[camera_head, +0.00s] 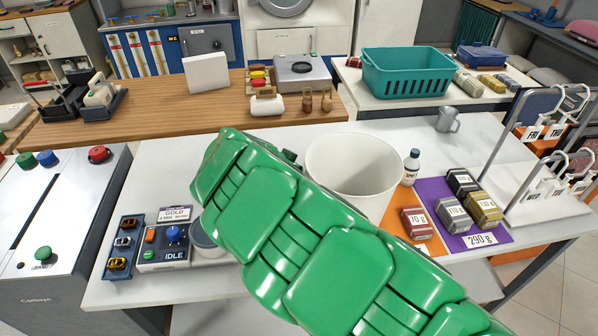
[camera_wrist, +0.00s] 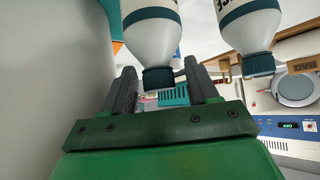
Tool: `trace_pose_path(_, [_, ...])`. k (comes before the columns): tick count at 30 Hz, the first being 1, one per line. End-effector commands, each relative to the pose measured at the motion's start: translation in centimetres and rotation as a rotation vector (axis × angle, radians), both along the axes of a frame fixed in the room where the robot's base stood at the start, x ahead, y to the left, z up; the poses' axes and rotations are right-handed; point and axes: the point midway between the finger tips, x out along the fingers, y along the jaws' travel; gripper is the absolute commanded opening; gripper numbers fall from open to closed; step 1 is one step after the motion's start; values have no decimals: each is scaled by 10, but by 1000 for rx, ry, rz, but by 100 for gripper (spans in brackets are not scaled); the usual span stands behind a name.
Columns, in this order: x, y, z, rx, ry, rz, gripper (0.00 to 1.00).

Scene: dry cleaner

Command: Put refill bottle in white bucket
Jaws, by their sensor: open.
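The white bucket (camera_head: 352,165) stands upright on the white table behind my green arm, which hides its lower part. In the wrist view, two white bottles with dark caps appear cap-down: one (camera_wrist: 152,35) has its cap between or just beyond my fingertips, and the other (camera_wrist: 245,30) is to the right. I cannot tell which is the refill bottle. My gripper (camera_wrist: 165,85) is open, with a finger on each side of the nearer cap; contact is unclear. My arm hides the gripper in the head view. Another dark-capped bottle (camera_head: 411,170) stands right of the bucket.
Labelled weight blocks (camera_head: 453,215) sit on orange and purple mats at right. A control box (camera_head: 165,250) and a small tray (camera_head: 122,245) are at left. A metal mug (camera_head: 447,120) and teal basket (camera_head: 408,75) are behind. A pale surface (camera_wrist: 50,70) fills the wrist view's left.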

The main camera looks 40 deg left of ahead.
Motion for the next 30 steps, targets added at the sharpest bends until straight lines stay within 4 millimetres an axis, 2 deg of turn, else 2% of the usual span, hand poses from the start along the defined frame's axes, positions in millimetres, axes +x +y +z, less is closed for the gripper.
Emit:
trace_pose_path(13, [-50,4,49,0,-3,1,59])
trace_pose_path(22, [-73,6,70,0,0,1,59])
trace_pose_path(28, [-77,6,74,-1,0,2,88])
trace_pose_path(30, [-77,6,74,-1,0,1,90])
